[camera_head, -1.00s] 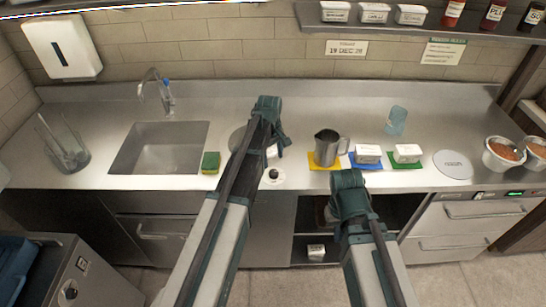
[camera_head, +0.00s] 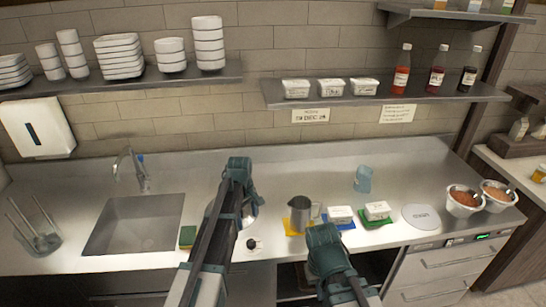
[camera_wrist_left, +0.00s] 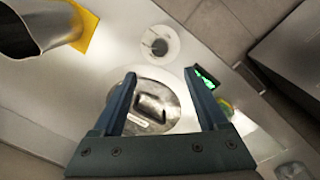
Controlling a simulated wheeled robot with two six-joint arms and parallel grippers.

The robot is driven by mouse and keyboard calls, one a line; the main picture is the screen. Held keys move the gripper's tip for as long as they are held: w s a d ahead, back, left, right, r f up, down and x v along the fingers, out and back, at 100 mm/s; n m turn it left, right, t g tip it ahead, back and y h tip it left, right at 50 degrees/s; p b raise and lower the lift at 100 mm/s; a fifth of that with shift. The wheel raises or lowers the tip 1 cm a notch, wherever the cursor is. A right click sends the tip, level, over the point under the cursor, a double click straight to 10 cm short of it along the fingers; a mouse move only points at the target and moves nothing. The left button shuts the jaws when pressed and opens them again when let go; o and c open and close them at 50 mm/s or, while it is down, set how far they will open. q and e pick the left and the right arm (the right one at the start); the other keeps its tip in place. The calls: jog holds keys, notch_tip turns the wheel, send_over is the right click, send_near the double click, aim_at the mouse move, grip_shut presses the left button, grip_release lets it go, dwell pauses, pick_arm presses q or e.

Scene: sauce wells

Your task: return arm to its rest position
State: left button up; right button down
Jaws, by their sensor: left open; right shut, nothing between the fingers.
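My left arm reaches up from the bottom of the head view, and its gripper (camera_head: 238,165) is above the counter, between the sink and the metal jug. The left wrist view shows the same gripper (camera_wrist_left: 160,78) open and empty, its two fingers apart over a round metal disc (camera_wrist_left: 172,88). The arm partly hides this disc in the head view. My right gripper (camera_head: 322,236) is shut and empty at the counter's front edge, below the jug (camera_head: 300,214).
The jug stands on a yellow mat. White tubs stand on a blue mat (camera_head: 349,224) and a green mat (camera_head: 368,223). A blue cup (camera_head: 363,178) is behind them. A sponge (camera_head: 187,237) lies by the sink (camera_head: 133,224). The shelf (camera_head: 400,98) overhangs the counter's back.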

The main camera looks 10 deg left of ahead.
pick_arm(q)
jog(key=s+d+f+m+b, duration=0.2)
jog(key=s+d+m, duration=0.2)
jog(key=s, duration=0.4)
jog(key=s+d+f+m+y+b, duration=0.1)
jog(key=s+d+f+m+b, duration=0.2)
jog(key=s+d+m, duration=0.2)
jog(key=s+d+f+m+b, duration=0.2)
jog(key=s+d+m, duration=0.3)
jog(key=s, duration=0.6)
jog(key=shift+f+m+g+y, duration=0.3)
jog(key=shift+m+g, duration=0.1)
jog(key=shift+m, duration=0.2)
